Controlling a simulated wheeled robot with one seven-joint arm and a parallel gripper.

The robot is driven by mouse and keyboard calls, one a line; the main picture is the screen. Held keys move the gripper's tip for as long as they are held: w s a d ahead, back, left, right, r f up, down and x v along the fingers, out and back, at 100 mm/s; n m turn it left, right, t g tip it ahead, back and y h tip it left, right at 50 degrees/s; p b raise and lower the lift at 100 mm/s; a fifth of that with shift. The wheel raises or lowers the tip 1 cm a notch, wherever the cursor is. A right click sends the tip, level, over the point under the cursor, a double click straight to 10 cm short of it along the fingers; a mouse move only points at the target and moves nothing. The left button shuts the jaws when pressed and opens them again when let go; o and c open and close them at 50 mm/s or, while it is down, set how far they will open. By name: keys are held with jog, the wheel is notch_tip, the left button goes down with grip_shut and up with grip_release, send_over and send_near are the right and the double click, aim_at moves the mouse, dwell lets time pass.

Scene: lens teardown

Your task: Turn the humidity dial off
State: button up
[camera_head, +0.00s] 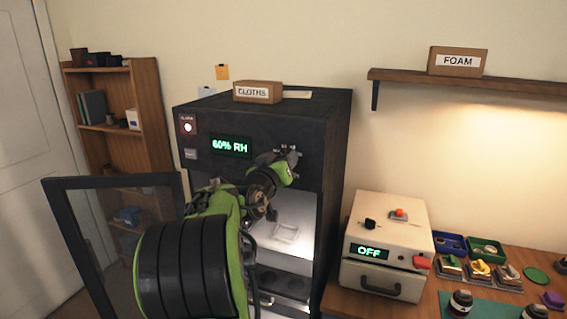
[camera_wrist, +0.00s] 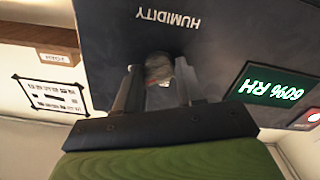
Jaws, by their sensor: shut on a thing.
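The humidity dial (camera_wrist: 158,68) is a small round knob on the dark cabinet's front panel, below the word HUMIDITY, which appears upside down in the wrist view. My gripper (camera_wrist: 158,85) is shut on the dial, one finger on each side. In the head view my gripper (camera_head: 287,160) reaches the cabinet's upper right front, and my arm hides most of the dial. The display (camera_head: 231,146) reads 60% RH in green; it also shows in the wrist view (camera_wrist: 268,83). The dial's exact pointer setting cannot be read.
The cabinet (camera_head: 330,150) has its glass door (camera_head: 110,181) swung open at the left. A CLOTHS box (camera_head: 257,92) sits on top. A cream box (camera_head: 398,232) with an OFF display stands right on the wooden bench. A red lamp (camera_head: 187,127) glows at the panel's upper left.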

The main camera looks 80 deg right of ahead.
jog(key=shift+w+f+n+p, duration=0.15)
jog(key=shift+n+p, duration=2.35)
jog(key=shift+n, duration=3.55)
jog(key=shift+s+f+n+p, duration=0.1)
jog(key=shift+f+n+p, duration=0.15)
jog(key=shift+n+p, duration=4)
jog(key=n+b, duration=0.3)
jog(key=n, duration=0.1)
jog(key=o, duration=1)
